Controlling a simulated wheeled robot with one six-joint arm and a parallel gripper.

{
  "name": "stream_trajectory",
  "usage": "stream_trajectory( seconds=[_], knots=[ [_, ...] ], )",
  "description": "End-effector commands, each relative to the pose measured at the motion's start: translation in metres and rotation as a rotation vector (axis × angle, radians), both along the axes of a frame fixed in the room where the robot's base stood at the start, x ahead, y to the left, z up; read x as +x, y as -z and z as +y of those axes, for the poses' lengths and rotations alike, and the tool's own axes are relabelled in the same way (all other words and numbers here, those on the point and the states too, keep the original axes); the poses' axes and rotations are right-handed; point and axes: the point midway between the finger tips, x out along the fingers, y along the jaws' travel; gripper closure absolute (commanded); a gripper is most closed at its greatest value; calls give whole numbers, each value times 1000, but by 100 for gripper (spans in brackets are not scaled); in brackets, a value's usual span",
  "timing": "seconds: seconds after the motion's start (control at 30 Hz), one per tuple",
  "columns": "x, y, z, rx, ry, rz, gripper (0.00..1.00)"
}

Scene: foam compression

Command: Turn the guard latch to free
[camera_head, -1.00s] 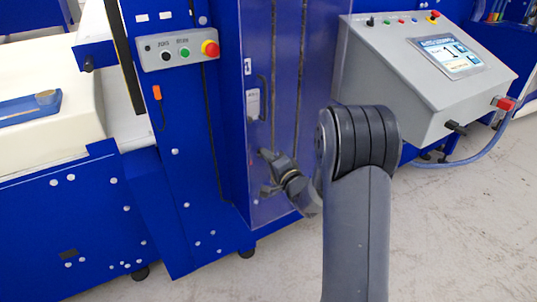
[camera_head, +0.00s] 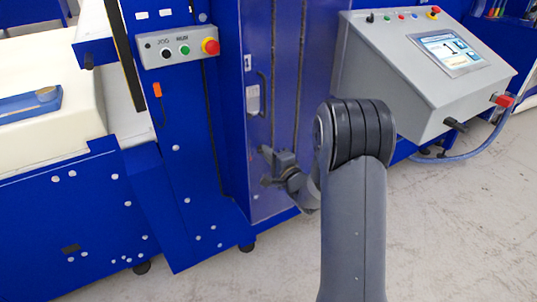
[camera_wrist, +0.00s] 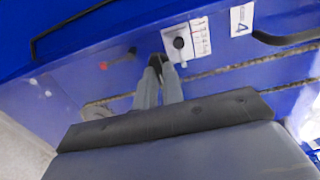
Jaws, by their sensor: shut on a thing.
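My gripper (camera_head: 266,167) is at the lower part of the blue guard panel (camera_head: 284,90) in the head view. In the wrist view its two fingertips (camera_wrist: 157,66) are close together, shut on a small dark piece, which I take to be the guard latch (camera_wrist: 156,60). The fingers hide most of it, so its angle cannot be told. A white plate (camera_wrist: 199,36) with a black round knob and small markings is just right of the fingertips. It also shows above my gripper in the head view (camera_head: 253,100).
A black handle (camera_head: 263,92) stands out beside the plate. A grey button box (camera_head: 178,48) is on the blue column to the left. A grey console with a screen (camera_head: 448,52) stands at the right. The pale floor (camera_head: 440,230) at the lower right is clear.

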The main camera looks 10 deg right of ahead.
Motion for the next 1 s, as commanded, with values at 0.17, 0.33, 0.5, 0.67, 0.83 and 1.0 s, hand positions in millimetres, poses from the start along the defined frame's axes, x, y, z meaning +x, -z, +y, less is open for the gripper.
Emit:
stream_trajectory(
  seconds=[0.17, 0.33, 0.5, 0.67, 0.83, 1.0],
  knots=[
    [0, 1, 0, 2, 1, 2, 86],
    [0, 0, 0, 1, 1, 1, 72],
    [0, 0, 0, 0, 1, 1, 69],
    [-3, 0, -1, 0, 1, 1, 69],
    [-24, 0, -9, -1, 2, 1, 69],
    [-58, 1, -20, 0, 4, 2, 69]
  ],
)
